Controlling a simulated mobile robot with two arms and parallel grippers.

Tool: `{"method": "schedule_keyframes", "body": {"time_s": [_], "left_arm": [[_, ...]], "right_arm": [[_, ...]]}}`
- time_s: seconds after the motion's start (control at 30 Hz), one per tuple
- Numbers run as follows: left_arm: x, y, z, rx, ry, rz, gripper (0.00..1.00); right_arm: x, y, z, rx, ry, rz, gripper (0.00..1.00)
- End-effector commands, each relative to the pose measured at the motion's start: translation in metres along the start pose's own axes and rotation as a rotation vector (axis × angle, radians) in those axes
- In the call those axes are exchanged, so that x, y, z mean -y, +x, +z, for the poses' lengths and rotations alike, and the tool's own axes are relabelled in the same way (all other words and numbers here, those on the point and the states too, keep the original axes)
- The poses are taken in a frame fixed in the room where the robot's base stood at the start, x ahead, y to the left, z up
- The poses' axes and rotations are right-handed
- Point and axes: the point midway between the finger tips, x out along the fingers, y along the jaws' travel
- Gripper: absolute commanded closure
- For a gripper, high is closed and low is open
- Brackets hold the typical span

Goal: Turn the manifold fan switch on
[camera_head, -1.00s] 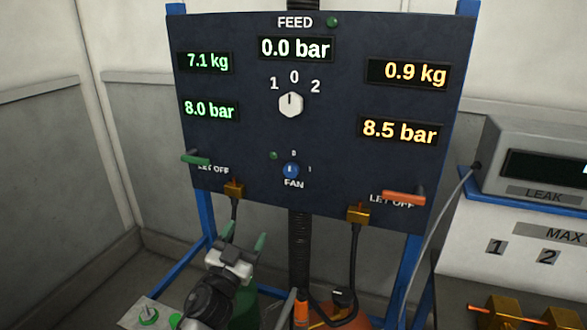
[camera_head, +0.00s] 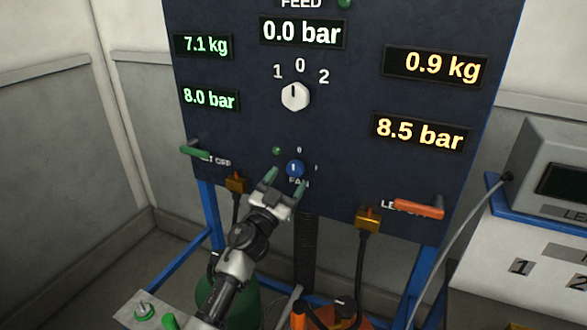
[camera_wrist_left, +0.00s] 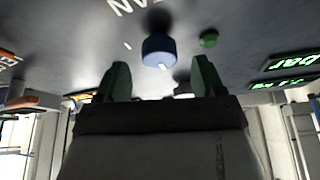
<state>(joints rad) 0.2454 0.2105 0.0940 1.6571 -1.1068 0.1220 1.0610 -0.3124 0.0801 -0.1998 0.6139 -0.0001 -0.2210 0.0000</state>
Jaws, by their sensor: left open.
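My left gripper (camera_head: 285,186) is just below and in front of the knob, fingers apart and empty. In the left wrist view the blue knob (camera_wrist_left: 159,50) sits ahead of and between the two green-tipped fingers (camera_wrist_left: 160,82), apart from them. A small green lamp (camera_head: 276,150) is left of the knob; it also shows in the wrist view (camera_wrist_left: 208,39). My right gripper is not seen.
The white feed knob (camera_head: 295,97) is above the fan knob. A green let-off handle (camera_head: 195,150) is at left and an orange one (camera_head: 419,208) at right. Orange fittings with hoses (camera_head: 368,220) hang below the panel. A leak tester (camera_head: 556,170) stands at right.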

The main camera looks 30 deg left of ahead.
Motion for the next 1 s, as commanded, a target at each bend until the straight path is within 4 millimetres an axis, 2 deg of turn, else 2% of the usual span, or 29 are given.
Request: {"method": "schedule_keyframes", "body": {"time_s": [0.03, 0.2, 0.6, 0.9, 1.0], "left_arm": [[0.0, 0.01, -0.002, -0.002, -0.003, 0.0, 0.31], [0.0, 0.029, 0.0, -0.001, -0.001, 0.0, 0.31], [-0.001, 0.035, 0.0, 0.0, -0.001, 0.001, 0.33], [-0.001, 0.035, 0.0, 0.0, -0.001, 0.001, 0.79], [-0.001, 0.035, 0.0, 0.0, 0.0, 0.002, 0.81]], "right_arm": [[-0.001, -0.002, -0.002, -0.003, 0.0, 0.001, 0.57], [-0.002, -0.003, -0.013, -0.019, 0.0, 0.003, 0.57], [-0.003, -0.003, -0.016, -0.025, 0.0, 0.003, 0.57], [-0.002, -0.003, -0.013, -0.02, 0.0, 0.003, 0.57], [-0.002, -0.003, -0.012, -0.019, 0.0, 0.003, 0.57]]}}
